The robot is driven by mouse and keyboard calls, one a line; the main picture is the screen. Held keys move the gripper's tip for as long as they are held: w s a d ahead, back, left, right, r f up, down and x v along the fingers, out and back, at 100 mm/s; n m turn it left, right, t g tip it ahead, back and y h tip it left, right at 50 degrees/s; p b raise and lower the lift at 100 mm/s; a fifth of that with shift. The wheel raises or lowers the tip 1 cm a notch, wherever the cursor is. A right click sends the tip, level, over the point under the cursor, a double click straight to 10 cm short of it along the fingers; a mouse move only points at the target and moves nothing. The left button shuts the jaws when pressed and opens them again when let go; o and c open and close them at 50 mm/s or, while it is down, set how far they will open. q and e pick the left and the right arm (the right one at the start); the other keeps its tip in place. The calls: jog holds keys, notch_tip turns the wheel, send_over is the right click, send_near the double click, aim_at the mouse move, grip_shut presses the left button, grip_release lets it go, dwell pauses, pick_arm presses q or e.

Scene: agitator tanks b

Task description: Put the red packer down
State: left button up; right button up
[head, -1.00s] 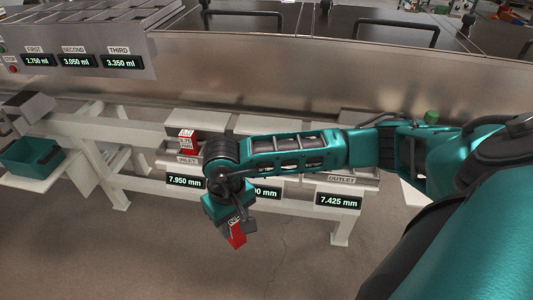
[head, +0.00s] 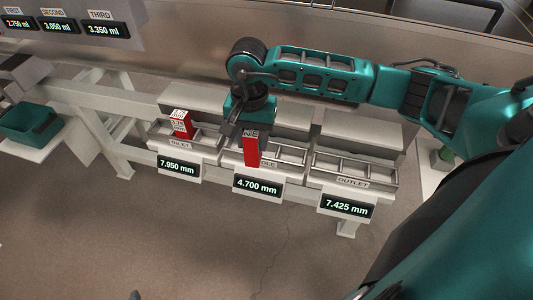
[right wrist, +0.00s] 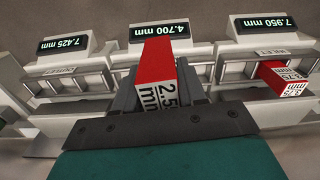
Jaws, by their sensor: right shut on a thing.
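My right gripper (head: 244,130) is shut on a red packer (head: 251,153) with a white label, in front of the middle tray (head: 290,155) in the head view. In the right wrist view the held packer (right wrist: 155,62) sits between the fingers, its white end marked "2.5" and "mm" towards the camera. I cannot tell whether the packer touches the tray. A second red packer (head: 181,123) with a white marked end rests in the inlet tray (head: 208,140); it also shows in the right wrist view (right wrist: 275,77). My left gripper is not in view.
The displays read 7.950 mm (head: 179,167) at the inlet, 4.700 mm (head: 257,185) in the middle and 7.425 mm (head: 346,207) at the outlet. The outlet tray (head: 345,170) looks empty. A teal bin (head: 30,122) stands at the far left.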

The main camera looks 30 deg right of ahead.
jog(key=w+d+r+m+b, duration=0.25)
jog(key=d+r+m, duration=0.2)
jog(key=m, duration=0.45)
jog(key=w+d+r+m+b, duration=0.1)
jog(key=w+d+r+m, duration=0.2)
jog(key=r+m, duration=0.5)
jog(key=f+m+b, duration=0.1)
jog(key=f, duration=0.9)
jog(key=f+m+b, duration=0.1)
jog(key=f, duration=1)
jog(key=shift+a+f, duration=0.2)
jog(key=shift+f, duration=0.05)
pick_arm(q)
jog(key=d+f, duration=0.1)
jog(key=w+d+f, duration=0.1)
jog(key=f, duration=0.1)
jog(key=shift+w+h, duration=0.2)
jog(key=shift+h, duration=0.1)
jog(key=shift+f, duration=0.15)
pick_arm(e)
jog(key=shift+f, duration=0.2)
jog(key=o, duration=1.1)
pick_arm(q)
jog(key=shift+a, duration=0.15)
pick_arm(e)
jog(key=shift+r, duration=0.1)
